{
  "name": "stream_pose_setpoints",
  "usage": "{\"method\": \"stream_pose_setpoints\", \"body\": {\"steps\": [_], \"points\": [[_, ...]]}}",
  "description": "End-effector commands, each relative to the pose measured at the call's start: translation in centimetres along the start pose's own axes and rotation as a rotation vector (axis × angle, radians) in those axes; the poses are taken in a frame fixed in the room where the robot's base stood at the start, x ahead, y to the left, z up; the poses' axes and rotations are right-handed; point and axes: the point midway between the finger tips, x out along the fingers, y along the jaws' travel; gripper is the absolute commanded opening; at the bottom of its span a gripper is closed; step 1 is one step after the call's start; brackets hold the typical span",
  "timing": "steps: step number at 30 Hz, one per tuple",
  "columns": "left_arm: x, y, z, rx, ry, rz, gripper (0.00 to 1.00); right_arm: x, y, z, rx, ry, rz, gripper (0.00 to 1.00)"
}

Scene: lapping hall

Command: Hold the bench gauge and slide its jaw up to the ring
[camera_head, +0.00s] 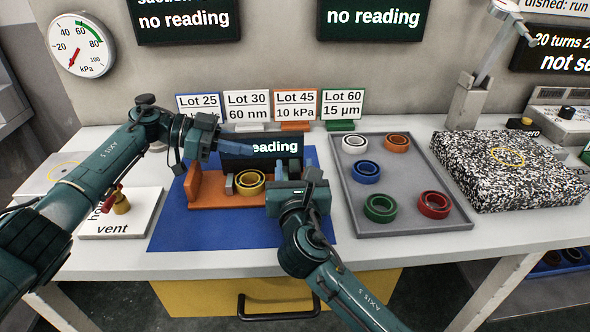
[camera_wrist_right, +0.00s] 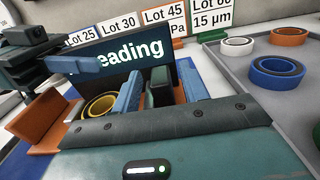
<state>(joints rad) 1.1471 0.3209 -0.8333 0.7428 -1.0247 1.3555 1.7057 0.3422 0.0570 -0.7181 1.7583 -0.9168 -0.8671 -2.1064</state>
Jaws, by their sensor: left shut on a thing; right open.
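The bench gauge, with an orange base (camera_head: 215,197) and a dark display panel (camera_head: 285,148), stands on a blue mat (camera_head: 190,236). The yellow ring (camera_head: 250,182) sits on the base, beside a small grey block at its left. My left gripper (camera_head: 262,154) is shut at the gauge's display; its exact hold is unclear. My right gripper (camera_head: 290,186) is open over the gauge's right part, right of the ring. In the right wrist view, its blue fingers (camera_wrist_right: 160,84) stand either side of a dark green upright piece (camera_wrist_right: 161,89), apparently the sliding jaw. The head view hides this piece.
A grey tray (camera_head: 401,228) with several coloured rings lies close at right. A speckled stone block (camera_head: 500,190) is further right. Lot cards (camera_head: 247,106) stand behind the gauge. A white vent panel (camera_head: 115,228) is at left, beneath my left arm.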

Motion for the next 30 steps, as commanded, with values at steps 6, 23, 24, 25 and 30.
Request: {"method": "stream_pose_setpoints", "body": {"steps": [6, 23, 24, 25, 30], "points": [[0.03, 0.01, -0.07, 0.001, 0.001, 0.001, 0.0, 0.04, 0.0, 0.03, 0.001, 0.0, 0.0, 0.44], [0.04, 0.02, -0.07, 0.001, 0.001, 0.001, 0.0, 0.01, -0.02, 0.0, 0.0, 0.0, 0.0, 0.0], [0.04, 0.02, -0.07, 0.001, 0.001, 0.001, 0.0, 0.0, -0.02, 0.0, 0.0, 0.0, 0.0, 0.0], [0.04, 0.02, -0.07, 0.001, 0.001, 0.001, 0.0, 0.0, -0.02, 0.0, 0.0, 0.0, 0.0, 0.0], [0.04, 0.01, -0.07, 0.0, 0.001, 0.001, 0.0, 0.0, -0.02, -0.01, 0.0, 0.0, 0.0, 0.0]]}}
